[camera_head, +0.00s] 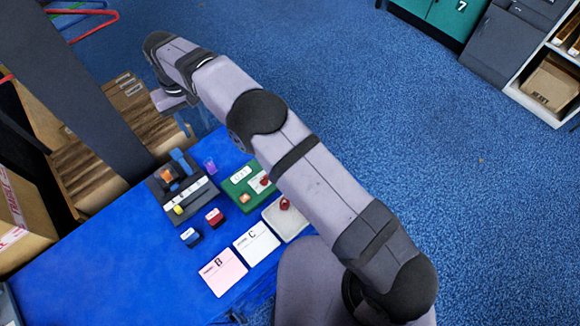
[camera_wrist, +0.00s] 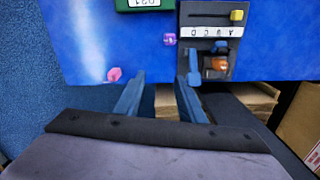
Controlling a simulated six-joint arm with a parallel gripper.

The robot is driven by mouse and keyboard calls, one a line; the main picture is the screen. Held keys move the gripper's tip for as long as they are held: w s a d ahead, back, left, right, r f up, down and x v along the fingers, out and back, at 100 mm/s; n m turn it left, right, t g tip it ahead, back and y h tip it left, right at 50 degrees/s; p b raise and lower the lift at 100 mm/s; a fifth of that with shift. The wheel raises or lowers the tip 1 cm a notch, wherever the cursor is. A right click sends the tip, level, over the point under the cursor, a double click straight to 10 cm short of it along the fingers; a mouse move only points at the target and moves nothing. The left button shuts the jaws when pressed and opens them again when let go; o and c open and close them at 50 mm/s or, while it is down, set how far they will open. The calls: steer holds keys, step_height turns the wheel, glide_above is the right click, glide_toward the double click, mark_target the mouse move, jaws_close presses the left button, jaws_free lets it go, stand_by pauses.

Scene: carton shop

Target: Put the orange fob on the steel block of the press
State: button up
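The press (camera_head: 205,197) is a dark device on the blue table, also in the wrist view (camera_wrist: 210,13). It has a lettered strip, a yellow knob and a blue lever. An orange piece (camera_head: 168,175) sits on its far end by the lever, also in the wrist view (camera_wrist: 219,64). A smaller orange piece (camera_head: 244,198) lies on the green tray (camera_head: 232,190). I cannot tell surely which is the fob; no bare steel block stands out. My gripper (camera_wrist: 160,97) is open and empty, above the table's far edge, apart from the press.
A purple piece (camera_head: 210,166) stands beside the press. A pink piece (camera_wrist: 114,73) lies near the table edge. Blue (camera_head: 190,237) and red (camera_head: 214,217) blocks, a pink card (camera_head: 222,272), a white card (camera_head: 256,243) and a pale dish (camera_head: 290,222) are nearer. Table at left is clear.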

steer(key=w+d+r+m, duration=0.1)
steer(key=d+r+m, duration=0.15)
steer(key=d, duration=1.05)
steer(key=d+r+m, duration=0.1)
steer(key=d+r, duration=0.3)
steer(key=d, duration=0.8)
steer(key=s+d+f+m, duration=0.2)
steer(key=s+d+m, duration=0.1)
steer(key=s+d, duration=1.5)
steer(key=shift+s+f, duration=0.25)
steer(key=shift+s, duration=0.15)
steer(key=shift+m, duration=0.25)
steer(key=shift+r, duration=0.15)
